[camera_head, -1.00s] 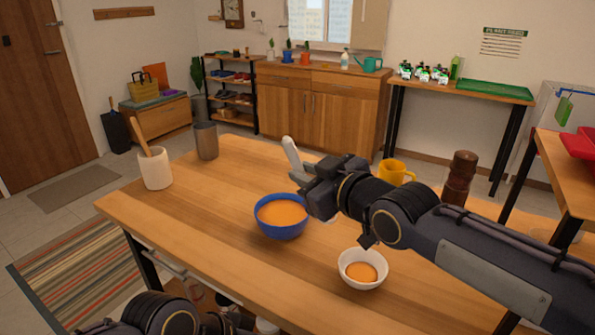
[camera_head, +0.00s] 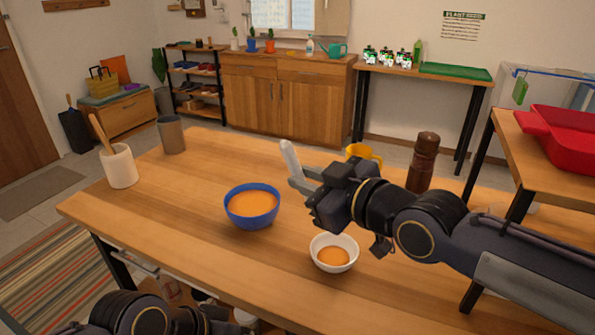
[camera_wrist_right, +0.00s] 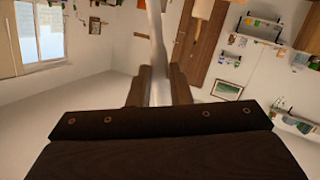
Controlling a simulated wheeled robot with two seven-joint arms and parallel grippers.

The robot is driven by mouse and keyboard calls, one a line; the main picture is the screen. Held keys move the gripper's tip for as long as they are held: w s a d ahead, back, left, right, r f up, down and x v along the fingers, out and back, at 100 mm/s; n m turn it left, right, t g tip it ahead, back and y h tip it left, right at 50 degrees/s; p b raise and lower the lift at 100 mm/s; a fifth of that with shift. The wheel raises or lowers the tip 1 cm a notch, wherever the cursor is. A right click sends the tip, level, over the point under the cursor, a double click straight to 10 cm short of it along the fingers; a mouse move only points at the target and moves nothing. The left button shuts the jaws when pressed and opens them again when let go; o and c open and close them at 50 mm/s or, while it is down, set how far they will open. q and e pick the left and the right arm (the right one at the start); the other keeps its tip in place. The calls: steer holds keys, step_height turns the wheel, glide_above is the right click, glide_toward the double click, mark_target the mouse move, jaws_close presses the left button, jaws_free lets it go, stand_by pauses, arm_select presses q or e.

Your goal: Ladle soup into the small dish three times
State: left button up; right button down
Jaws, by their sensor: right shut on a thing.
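A blue bowl (camera_head: 252,222) of orange soup stands on the wooden table (camera_head: 190,240). A small white dish (camera_head: 334,267) with some orange soup in it stands to its right and nearer me. My right gripper (camera_head: 312,182) is above the table, beyond the small dish and right of the blue bowl. It is shut on a pale grey ladle (camera_head: 290,158); its long part also shows between the fingers in the right wrist view (camera_wrist_right: 157,55). I cannot make out the ladle's scoop or its contents. My left arm shows at the bottom left, its fingers not discernible.
A white crock (camera_head: 120,168) with a wooden utensil and a grey cup (camera_head: 172,136) stand at the table's far left. A yellow mug (camera_head: 362,151) and a brown pepper mill (camera_head: 424,158) stand behind my right arm. The table's left middle is clear.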

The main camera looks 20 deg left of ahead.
steer(key=shift+s+d+p, duration=0.2)
steer(key=shift+d+p, duration=0.05)
steer(key=shift+d, duration=0.45)
steer(key=shift+s+d+p, duration=0.2)
steer(key=shift+d, duration=0.5)
steer(key=w+f+p, duration=0.1)
steer(key=w+a+f+m+g+h+p, duration=0.1)
steer(key=p, duration=0.1)
steer(key=w+a+f+g+h+p, duration=0.1)
steer(key=p, duration=0.1)
steer(key=shift+f, duration=0.35)
steer(key=w+a+f+m+g+h+p, duration=0.4)
steer(key=w+a+f+g+h+p, duration=0.1)
steer(key=p, duration=2)
steer(key=shift+w+a+f+g+h, duration=0.3)
steer(key=shift+w+f+g+h, duration=0.7)
steer(key=shift+w+g, duration=0.85)
